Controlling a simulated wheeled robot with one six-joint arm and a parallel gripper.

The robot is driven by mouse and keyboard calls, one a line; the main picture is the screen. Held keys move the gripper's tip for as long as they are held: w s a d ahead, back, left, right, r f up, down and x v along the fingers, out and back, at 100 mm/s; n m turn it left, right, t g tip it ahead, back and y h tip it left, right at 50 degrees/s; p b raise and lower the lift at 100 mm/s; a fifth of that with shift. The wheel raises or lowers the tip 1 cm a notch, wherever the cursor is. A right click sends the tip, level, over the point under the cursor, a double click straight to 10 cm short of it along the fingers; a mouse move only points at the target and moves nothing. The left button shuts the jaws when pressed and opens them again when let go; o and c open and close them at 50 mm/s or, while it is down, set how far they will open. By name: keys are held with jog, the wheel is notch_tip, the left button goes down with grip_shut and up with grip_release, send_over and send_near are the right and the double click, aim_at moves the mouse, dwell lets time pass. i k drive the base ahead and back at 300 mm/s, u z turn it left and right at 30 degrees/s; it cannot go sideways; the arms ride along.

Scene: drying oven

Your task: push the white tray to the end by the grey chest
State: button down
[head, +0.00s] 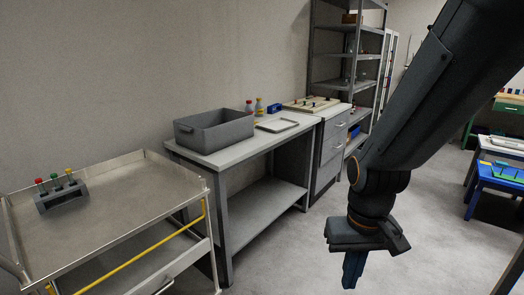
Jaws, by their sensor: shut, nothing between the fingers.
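The white tray (277,125) is a shallow rectangular tray lying flat on the grey workbench (238,155), on its right part. A grey chest of drawers (333,145) stands at the bench's right end. My gripper (352,272) points down, its dark blue fingers shut and empty. It hangs over open floor in front of the chest, well apart from the tray and nearer to the camera.
A grey open bin (214,131) stands on the bench left of the tray. Small bottles (259,107) and a blue item (274,108) stand behind the tray. A pegged board (311,104) lies on the chest. A metal cart (115,205) fills the left foreground.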

aim_at(276, 126)
jog(key=z, duration=0.05)
jog(key=i, duration=3.15)
